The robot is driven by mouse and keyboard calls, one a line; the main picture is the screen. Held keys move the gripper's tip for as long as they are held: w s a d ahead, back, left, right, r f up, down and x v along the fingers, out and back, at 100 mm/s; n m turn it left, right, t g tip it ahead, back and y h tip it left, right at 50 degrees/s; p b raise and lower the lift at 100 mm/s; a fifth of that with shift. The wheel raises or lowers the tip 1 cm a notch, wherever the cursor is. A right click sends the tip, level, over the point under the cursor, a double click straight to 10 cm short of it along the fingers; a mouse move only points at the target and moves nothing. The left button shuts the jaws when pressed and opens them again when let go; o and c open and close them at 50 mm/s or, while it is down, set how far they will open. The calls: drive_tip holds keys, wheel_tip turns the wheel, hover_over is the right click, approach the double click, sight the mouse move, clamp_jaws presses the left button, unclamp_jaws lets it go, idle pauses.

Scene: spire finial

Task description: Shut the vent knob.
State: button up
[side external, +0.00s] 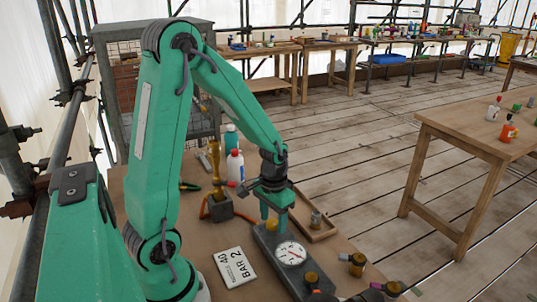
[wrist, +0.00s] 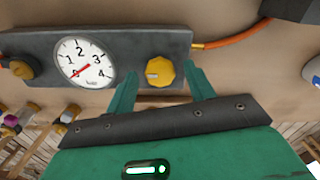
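A dark grey gauge block (wrist: 120,42) carries a round white dial (wrist: 85,64) marked 0 to 4. Its red needle points at or close to 0. A yellow scalloped knob (wrist: 160,72) with a pale mark sits right of the dial in the wrist view. A brass-and-black knob (wrist: 22,68) is at the block's left end; it also shows in the side view (side external: 312,280). I see no label telling which is the vent knob. My gripper (wrist: 163,80) is open, one finger on each side of the yellow knob, with visible gaps. In the side view my gripper (side external: 274,215) hangs over the block's far end.
An orange hose (wrist: 230,42) leaves the block's end. A card reading "BAR 2" and "40" (side external: 235,268) lies beside the block. A wooden tray (side external: 318,228) and bottles (side external: 235,165) stand nearby. Several brass fittings (side external: 357,262) are at the bench's near right edge.

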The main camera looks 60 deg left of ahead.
sight(273, 222)
drive_tip(key=shift+r, duration=3.9)
drive_tip(key=shift+r, duration=0.1)
drive_tip(key=shift+d+r, duration=0.2)
drive_tip(key=s+d+r+m+t, duration=0.2)
drive_tip(key=s+d+r+t, duration=0.3)
drive_tip(key=s+d+r, duration=0.2)
wheel_tip(273, 222, up, 4)
drive_tip(key=shift+s+d+r+m+t, duration=0.1)
drive_tip(key=shift+s+d+m+t, duration=0.25)
drive_tip(key=shift+d, duration=0.7)
